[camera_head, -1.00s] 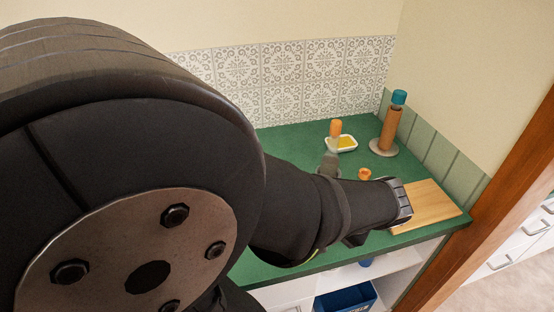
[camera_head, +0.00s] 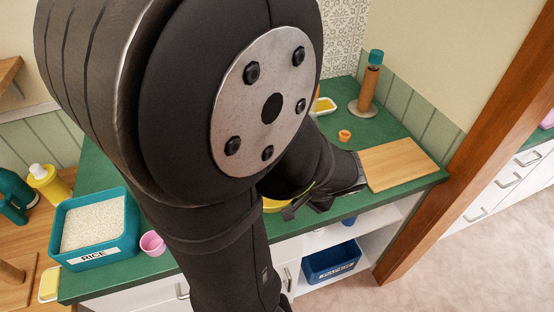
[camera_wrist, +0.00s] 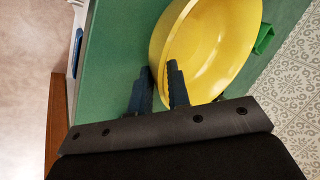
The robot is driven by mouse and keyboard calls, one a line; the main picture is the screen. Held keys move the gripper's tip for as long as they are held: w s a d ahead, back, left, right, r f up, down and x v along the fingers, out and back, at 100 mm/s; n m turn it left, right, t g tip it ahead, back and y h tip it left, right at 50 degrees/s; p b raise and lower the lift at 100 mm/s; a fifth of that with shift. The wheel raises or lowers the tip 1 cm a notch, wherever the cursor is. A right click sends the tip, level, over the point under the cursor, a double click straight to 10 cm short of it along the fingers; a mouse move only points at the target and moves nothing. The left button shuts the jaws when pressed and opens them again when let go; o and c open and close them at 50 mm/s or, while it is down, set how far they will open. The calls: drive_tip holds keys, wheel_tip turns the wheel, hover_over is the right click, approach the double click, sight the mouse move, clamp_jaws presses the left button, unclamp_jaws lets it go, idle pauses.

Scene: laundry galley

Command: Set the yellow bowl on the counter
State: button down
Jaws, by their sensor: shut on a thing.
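The yellow bowl (camera_head: 273,205) shows only as a sliver under my arm in the head view, near the counter's front edge. In the wrist view the bowl (camera_wrist: 218,45) is large, its inside facing the camera. My gripper (camera_wrist: 160,80) is shut on its near rim, one finger inside and one outside. My gripper (camera_head: 300,205) is partly hidden by my arm in the head view. The green counter (camera_head: 385,133) lies around and behind the bowl. I cannot tell whether the bowl touches it.
A wooden board (camera_head: 398,165) lies at the counter's right end. A rice tub (camera_head: 93,228) and pink cup (camera_head: 152,243) stand left. A blue bin (camera_head: 331,262) sits below.

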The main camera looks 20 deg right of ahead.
drive_tip(key=shift+f, duration=0.2)
drive_tip(key=c, duration=1.4)
unclamp_jaws()
drive_tip(key=shift+o, duration=0.2)
drive_tip(key=shift+r, duration=0.1)
drive_tip(key=v, duration=1.2)
drive_tip(key=shift+r, duration=0.2)
drive_tip(key=shift+w+f, duration=0.1)
drive_tip(key=shift+w, duration=0.05)
drive_tip(key=x, duration=1.2)
drive_tip(key=shift+a+f, duration=0.1)
drive_tip(key=shift+f, duration=0.05)
drive_tip(key=shift+r, duration=1.85)
